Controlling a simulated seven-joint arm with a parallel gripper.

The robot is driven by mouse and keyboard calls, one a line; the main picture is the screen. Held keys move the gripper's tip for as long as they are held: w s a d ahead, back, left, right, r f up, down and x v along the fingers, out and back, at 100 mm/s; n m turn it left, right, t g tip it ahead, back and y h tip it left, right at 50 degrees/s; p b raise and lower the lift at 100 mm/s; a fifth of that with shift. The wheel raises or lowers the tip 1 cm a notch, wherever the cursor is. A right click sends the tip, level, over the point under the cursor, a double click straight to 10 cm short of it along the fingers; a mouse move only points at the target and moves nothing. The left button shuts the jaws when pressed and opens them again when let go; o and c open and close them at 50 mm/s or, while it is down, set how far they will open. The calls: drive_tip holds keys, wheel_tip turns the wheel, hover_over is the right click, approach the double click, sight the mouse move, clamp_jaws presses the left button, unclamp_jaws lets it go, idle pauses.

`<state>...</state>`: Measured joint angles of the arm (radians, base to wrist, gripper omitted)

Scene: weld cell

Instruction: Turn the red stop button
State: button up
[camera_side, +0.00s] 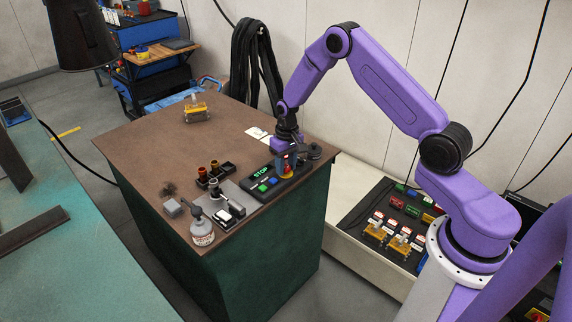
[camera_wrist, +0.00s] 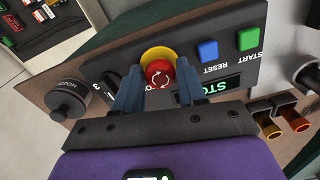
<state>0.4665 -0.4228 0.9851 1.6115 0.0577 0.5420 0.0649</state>
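The red stop button (camera_wrist: 159,74) sits on a yellow ring (camera_wrist: 156,54) on a dark control panel (camera_wrist: 275,60). Its cap carries white turning arrows. In the wrist view my gripper (camera_wrist: 159,82) has its two fingers apart, one on each side of the red cap. Slight gaps seem to show between cap and fingers, but I cannot tell whether either touches. In the side view my gripper (camera_side: 287,160) points down over the panel's right part, and the button is mostly hidden there, with some yellow (camera_side: 287,176) showing.
The middle of the brown table (camera_side: 180,140) is clear.

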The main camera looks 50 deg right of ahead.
drive_tip(key=shift+o, duration=1.2)
wheel_tip(320, 180, up, 17)
drive_tip(key=shift+d+r, duration=0.2)
drive_tip(key=shift+d, duration=0.05)
drive_tip(key=shift+s, duration=0.1)
